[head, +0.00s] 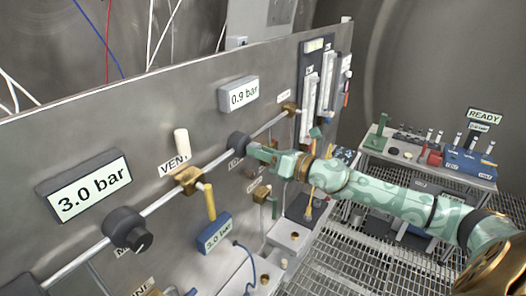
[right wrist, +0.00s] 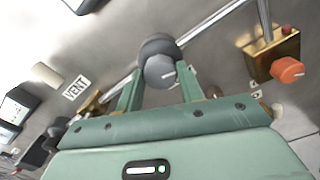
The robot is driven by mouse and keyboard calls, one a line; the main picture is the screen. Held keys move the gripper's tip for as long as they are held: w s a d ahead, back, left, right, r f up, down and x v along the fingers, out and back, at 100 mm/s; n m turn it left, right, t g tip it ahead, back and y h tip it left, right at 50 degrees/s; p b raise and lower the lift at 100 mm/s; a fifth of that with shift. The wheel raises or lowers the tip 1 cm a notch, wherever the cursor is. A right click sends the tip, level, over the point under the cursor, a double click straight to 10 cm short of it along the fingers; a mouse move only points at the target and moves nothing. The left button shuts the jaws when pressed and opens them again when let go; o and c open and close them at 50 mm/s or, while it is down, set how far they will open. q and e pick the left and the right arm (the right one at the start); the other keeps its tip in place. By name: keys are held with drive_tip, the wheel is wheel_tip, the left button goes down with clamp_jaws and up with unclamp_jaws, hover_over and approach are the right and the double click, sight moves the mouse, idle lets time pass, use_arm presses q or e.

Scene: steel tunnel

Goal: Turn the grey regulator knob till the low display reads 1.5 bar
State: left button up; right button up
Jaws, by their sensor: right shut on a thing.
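The grey regulator knob (head: 238,142) sits on the pipe along the steel panel. In the right wrist view the knob (right wrist: 160,71) has a pale mark on its face and lies between my two green fingers. My right gripper (head: 250,148) is shut on it, one finger on each side, as its fingertips (right wrist: 160,80) show. The low display (head: 238,94), on the panel above the knob, reads 0.9 bar. My left gripper is not in view.
A large display (head: 90,187) reads 3.0 bar above a black knob (head: 128,229). A bench (head: 430,165) stands at the right.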

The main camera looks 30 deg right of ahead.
drive_tip(key=shift+d+m+p, duration=0.1)
drive_tip(key=shift+m+p, duration=1.85)
drive_tip(key=shift+m, duration=2.35)
drive_tip(key=o, duration=1)
drive_tip(key=shift+f, duration=0.1)
drive_tip(key=b+v, duration=0.3)
drive_tip(key=v, duration=1.3)
drive_tip(key=shift+s, duration=0.15)
